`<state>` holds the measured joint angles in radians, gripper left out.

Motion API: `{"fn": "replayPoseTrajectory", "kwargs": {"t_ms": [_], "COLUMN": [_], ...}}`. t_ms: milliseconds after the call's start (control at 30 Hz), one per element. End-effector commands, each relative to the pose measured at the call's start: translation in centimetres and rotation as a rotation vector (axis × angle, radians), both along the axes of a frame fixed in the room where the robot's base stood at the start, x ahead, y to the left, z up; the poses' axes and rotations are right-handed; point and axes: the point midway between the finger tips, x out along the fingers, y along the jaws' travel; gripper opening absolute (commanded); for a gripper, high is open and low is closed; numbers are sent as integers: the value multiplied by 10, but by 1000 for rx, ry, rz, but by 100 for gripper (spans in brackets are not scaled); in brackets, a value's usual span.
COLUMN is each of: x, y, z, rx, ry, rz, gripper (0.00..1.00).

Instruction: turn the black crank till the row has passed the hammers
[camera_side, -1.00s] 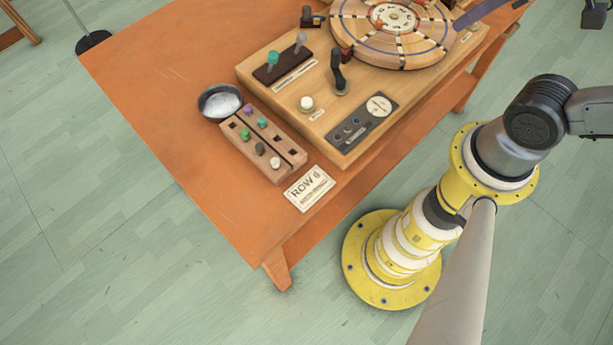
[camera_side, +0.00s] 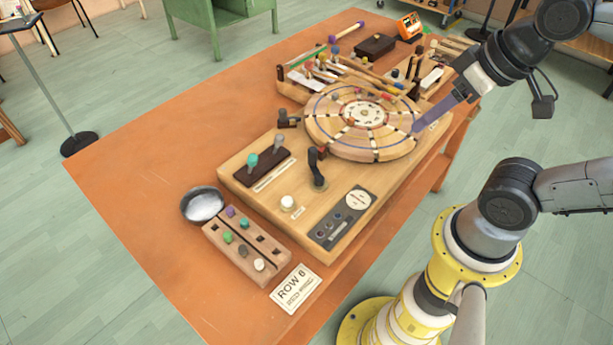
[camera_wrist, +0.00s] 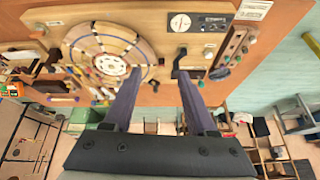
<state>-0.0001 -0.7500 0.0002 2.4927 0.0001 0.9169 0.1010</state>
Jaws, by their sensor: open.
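The black crank (camera_side: 317,170) stands upright on the wooden box (camera_side: 240,205), left of the round wooden disc (camera_side: 325,140). It also shows in the wrist view (camera_wrist: 180,64).
A peg block (camera_side: 245,250), metal bowl (camera_side: 203,205) and ROW card (camera_side: 296,289) lie in front. The table's left side is clear.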

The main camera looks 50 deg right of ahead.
Motion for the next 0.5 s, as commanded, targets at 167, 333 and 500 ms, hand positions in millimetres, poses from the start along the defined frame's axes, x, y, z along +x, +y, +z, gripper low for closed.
{"fn": "replayPoseTrajectory", "kwargs": {"t_ms": [167, 333, 500], "x": [22, 62, 113], "y": [1, 6, 16], "z": [29, 44, 44], "rx": [101, 178, 221], "ry": [11, 90, 196], "rz": [-190, -356, -504], "gripper": [57, 57, 57]}}
